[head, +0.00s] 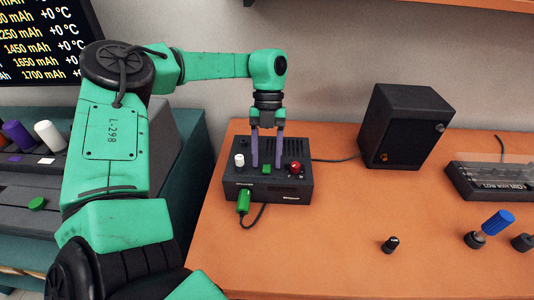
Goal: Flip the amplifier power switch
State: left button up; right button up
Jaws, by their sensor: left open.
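The amplifier (270,187) is a small black box on the left part of the orange table. Its top carries a white knob (239,160), a small green switch (267,169) and a red knob (295,167). A green plug (244,201) with a black cable sits at its front. My left gripper (267,163) points down over the amplifier's top, its two purple fingers apart, with the green switch showing between or just in front of them. I cannot tell whether a finger touches the switch. My right gripper is out of view.
A black speaker (405,127) stands on the orange table (340,225), joined by a cable towards the amplifier. A black keyboard-like device (490,180), a blue-topped knob (489,229) and a small black knob (390,244) lie to the right. The table's middle is clear.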

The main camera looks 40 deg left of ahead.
pick_arm(q)
jog(key=shift+r, duration=0.1)
jog(key=shift+d, duration=0.1)
jog(key=c, duration=0.9)
grip_shut()
jog(key=t, duration=0.1)
jog(key=y+b, duration=0.1)
jog(key=t+y+b, duration=0.1)
jog(key=shift+s+d+t, duration=0.25)
jog(key=shift+s+t, duration=0.05)
jog(key=shift+s, duration=0.05)
jog(key=shift+s+r+t+b, duration=0.1)
jog(key=shift+r+t+b, duration=0.15)
jog(key=shift+b, duration=0.2)
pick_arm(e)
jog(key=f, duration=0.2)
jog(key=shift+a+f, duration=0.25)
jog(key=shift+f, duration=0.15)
pick_arm(q)
jog(key=o, duration=0.9)
grip_release()
